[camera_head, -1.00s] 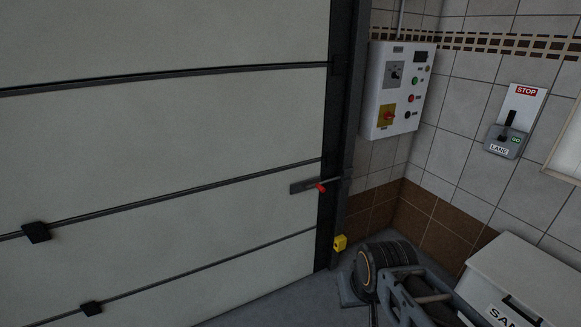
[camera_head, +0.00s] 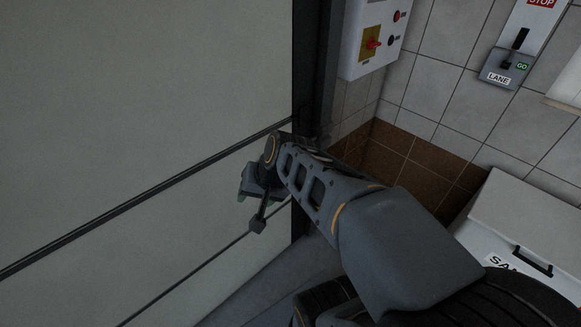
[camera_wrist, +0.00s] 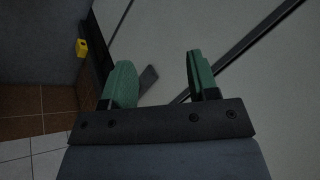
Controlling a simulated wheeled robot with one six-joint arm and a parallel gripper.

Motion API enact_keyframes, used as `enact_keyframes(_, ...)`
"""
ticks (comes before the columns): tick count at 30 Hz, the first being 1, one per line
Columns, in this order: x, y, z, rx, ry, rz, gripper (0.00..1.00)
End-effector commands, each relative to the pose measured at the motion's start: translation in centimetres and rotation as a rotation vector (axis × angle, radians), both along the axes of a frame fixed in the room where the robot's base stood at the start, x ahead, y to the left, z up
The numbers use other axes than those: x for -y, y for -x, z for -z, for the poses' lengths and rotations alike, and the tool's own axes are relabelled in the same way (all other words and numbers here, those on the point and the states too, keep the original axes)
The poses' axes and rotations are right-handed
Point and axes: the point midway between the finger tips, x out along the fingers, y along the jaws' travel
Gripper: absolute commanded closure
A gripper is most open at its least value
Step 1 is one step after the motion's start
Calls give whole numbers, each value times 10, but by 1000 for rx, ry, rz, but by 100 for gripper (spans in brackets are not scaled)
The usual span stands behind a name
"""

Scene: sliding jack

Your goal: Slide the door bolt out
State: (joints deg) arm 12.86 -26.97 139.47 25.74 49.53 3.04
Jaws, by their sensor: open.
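The door bolt's grey plate (camera_wrist: 149,78) shows in the wrist view on the pale door (camera_head: 130,110), partly covered by my gripper. Its red knob is not visible in either current view. In the head view my arm covers the bolt's place. My gripper (camera_wrist: 160,68) has two green fingers spread apart, with nothing held between them. The plate shows in the gap, nearer the left finger. In the head view my gripper (camera_head: 246,195) is near the door's right edge; I cannot tell whether it touches the bolt.
A dark door post (camera_head: 310,60) stands right of the door. A control box (camera_head: 368,42) and a lane switch (camera_head: 506,68) hang on the tiled wall. A white bin (camera_head: 525,215) stands at lower right. A small yellow box (camera_wrist: 82,48) shows in the wrist view.

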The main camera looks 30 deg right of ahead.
Motion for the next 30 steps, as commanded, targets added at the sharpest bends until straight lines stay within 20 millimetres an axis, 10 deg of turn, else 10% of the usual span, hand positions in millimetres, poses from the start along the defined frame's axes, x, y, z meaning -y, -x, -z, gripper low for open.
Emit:
enact_keyframes(1, 11, -14, 43, 12, -110, 132, 46)
enact_keyframes(6, 57, -60, 88, 109, -485, 557, 46)
enact_keyframes(18, 215, -91, 146, 409, -1084, 1249, 46)
enact_keyframes(30, 255, -115, 162, 487, -1200, 1370, 46)
